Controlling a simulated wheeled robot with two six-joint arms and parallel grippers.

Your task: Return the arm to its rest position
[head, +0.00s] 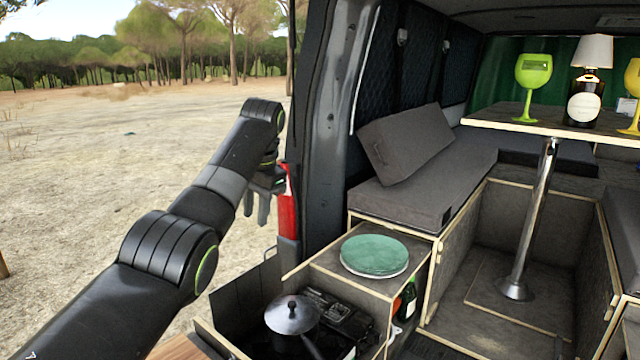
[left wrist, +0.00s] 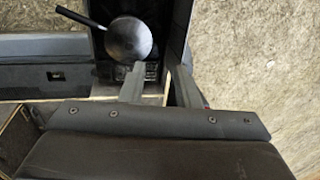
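My left arm (head: 185,225) reaches in from the left of the head view, raised and bent outside the van's rear opening. My left gripper (head: 257,205) hangs with its grey fingers pointing down, beside the red tail light. In the left wrist view the two fingers of the gripper (left wrist: 160,88) stand apart with nothing between them, so it is open and empty. My right gripper is not in view.
A lidded pot (head: 291,315) sits on the stove (head: 340,318) below; the pot also shows in the left wrist view (left wrist: 128,40). A green plate (head: 374,256) lies on the cabinet. A table (head: 500,118) holds glasses and a lamp. Open sandy ground (head: 60,200) lies left.

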